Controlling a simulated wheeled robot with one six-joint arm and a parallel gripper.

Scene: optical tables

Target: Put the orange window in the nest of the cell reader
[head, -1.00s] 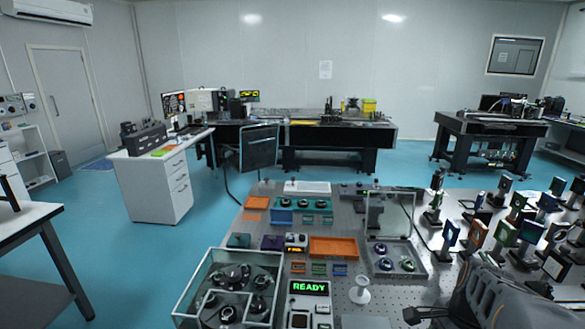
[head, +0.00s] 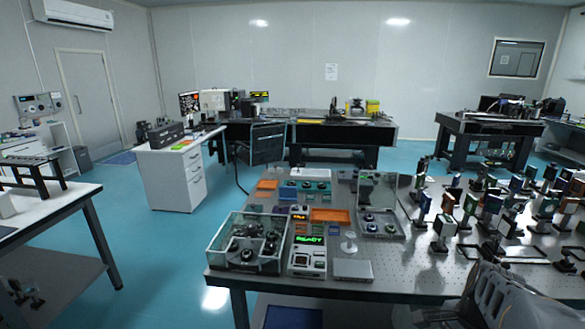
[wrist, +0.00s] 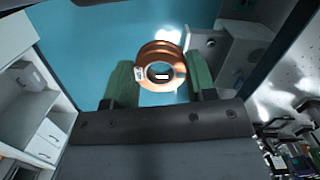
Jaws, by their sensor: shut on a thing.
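My gripper (wrist: 160,82) shows in the wrist view, its two green fingers on either side of an orange ring-shaped window (wrist: 160,50) with a small white label. It is shut on this window and holds it over the blue floor. In the head view the window and fingers are out of sight; only part of my arm shows at the lower right. A light-coloured instrument with a green READY display (head: 309,240), which looks like the cell reader, stands at the front of the perforated table. Its nest is too small to make out.
The perforated optical table (head: 400,272) carries a glass-walled box (head: 222,262), an orange tray (head: 330,215), a flat silver box (head: 352,270) and many mounted optics on the right. A white table (head: 60,208) stands at the left. Blue floor lies open between them.

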